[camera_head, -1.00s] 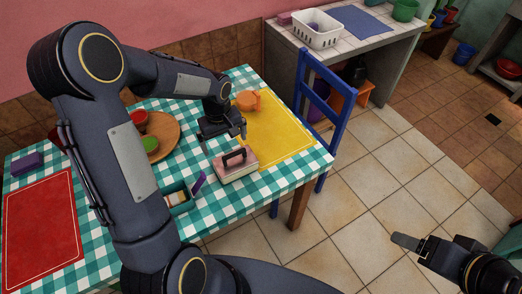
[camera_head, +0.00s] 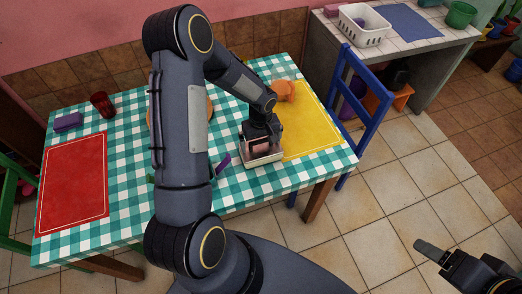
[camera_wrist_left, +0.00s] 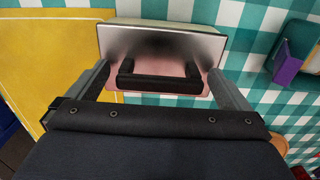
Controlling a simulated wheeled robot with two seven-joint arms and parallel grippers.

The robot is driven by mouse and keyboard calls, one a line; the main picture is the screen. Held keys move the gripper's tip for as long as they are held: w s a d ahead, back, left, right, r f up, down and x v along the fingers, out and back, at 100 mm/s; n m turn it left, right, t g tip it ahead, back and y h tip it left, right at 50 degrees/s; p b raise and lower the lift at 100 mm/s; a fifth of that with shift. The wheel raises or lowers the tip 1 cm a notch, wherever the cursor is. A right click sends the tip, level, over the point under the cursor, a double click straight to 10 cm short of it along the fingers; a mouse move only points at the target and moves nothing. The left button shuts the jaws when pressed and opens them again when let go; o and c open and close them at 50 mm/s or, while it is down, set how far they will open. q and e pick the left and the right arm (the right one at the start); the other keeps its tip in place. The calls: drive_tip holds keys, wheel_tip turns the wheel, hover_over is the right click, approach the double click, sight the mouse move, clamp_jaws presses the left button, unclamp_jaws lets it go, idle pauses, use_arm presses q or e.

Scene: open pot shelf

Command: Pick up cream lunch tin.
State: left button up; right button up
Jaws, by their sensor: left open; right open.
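The cream lunch tin (camera_head: 262,158) sits on the checked tablecloth at the edge of the yellow mat. It has a pale side, a pinkish top and a black handle, which shows in the left wrist view (camera_wrist_left: 160,84). My left gripper (camera_head: 262,146) is directly over the tin and hides much of it. In the left wrist view, its open fingers (camera_wrist_left: 158,72) stand on either side of the handle, apart from it. My right gripper (camera_head: 436,254) is over the floor at lower right, away from the table, open and empty.
The yellow mat (camera_head: 310,140) and orange mug (camera_head: 284,91) lie right of and behind the tin. A purple piece (camera_wrist_left: 288,68) stands close by on the other side. A red mat (camera_head: 72,185) is at left. A blue chair (camera_head: 365,105) stands at the table's right edge.

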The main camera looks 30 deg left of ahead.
use_arm(q)
drive_tip(key=c, duration=1.6)
drive_tip(key=shift+r, duration=0.1)
